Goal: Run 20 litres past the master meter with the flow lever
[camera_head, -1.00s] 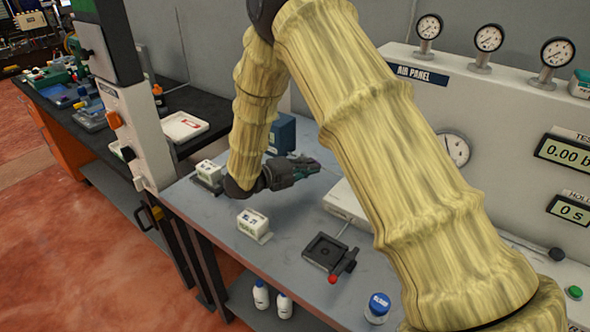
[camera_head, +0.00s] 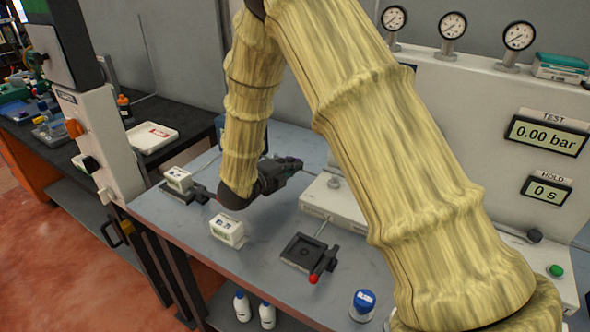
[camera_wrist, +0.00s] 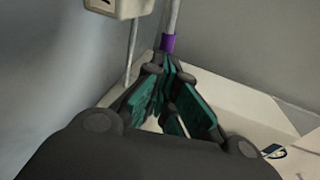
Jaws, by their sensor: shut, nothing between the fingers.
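My gripper (camera_head: 291,164) is low over the bench in the head view, partly behind my own arm. In the wrist view its teal fingers (camera_wrist: 168,85) are shut and empty. A thin pipe with a purple collar (camera_wrist: 168,43) stands just beyond the fingertips there; I cannot tell whether they touch. A black block with a red-knobbed lever (camera_head: 314,265) sits on the bench, apart from my gripper. I cannot tell whether it is the flow lever. No master meter can be picked out with certainty.
The blue-grey bench (camera_head: 265,275) holds a small white box unit (camera_head: 227,231), another (camera_head: 179,180), and a blue-capped jar (camera_head: 363,304). A panel with gauges (camera_head: 452,25) and a 0.00 bar display (camera_head: 546,134) stands behind at right. A white post (camera_head: 100,140) stands at left.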

